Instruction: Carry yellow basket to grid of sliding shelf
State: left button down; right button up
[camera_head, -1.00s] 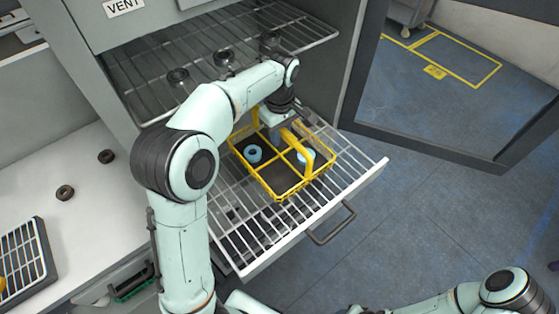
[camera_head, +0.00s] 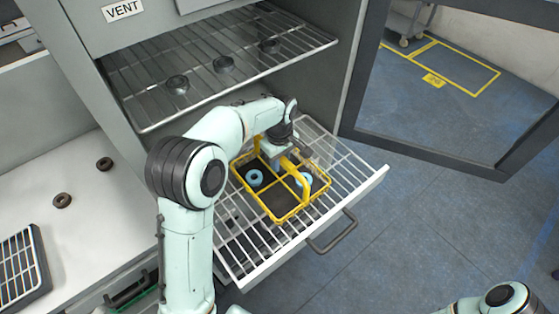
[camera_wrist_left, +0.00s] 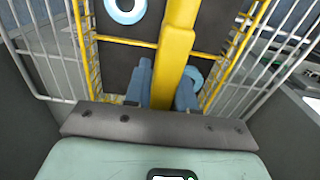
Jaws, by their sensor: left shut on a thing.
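The yellow basket (camera_head: 284,217) is a wire frame with a dark floor and a tall yellow handle. It sits at or just above the white wire grid of the pulled-out sliding shelf (camera_head: 343,187); I cannot tell if it touches. Two light-blue rings (camera_head: 255,178) lie inside it, one partly behind the handle. My left gripper (camera_head: 287,163) is over the basket and shut on its handle; in the left wrist view the blue fingers (camera_wrist_left: 161,85) flank the yellow bar (camera_wrist_left: 176,45). Only part of my right arm shows at the bottom right; its gripper is out of frame.
A fixed wire rack (camera_head: 205,60) with several dark round pieces is above the shelf inside the cabinet. The shelf's front handle (camera_head: 333,233) sticks out. A white counter (camera_head: 75,200) with two dark rings is at left. The open cabinet door (camera_head: 450,150) stands at right.

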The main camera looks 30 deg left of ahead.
pick_arm(q)
jog(key=shift+f, duration=0.1)
jog(key=c, duration=0.9)
grip_release()
jog(key=shift+c, duration=0.2)
pick_arm(e)
jog(key=shift+s, duration=0.1)
pick_arm(q)
notch_tip(320, 180, up, 12)
jog(key=shift+r+p, duration=0.15)
jog(key=shift+p, duration=0.7)
pick_arm(e)
jog(key=shift+w+r, duration=1.2)
jog(key=shift+s, duration=0.1)
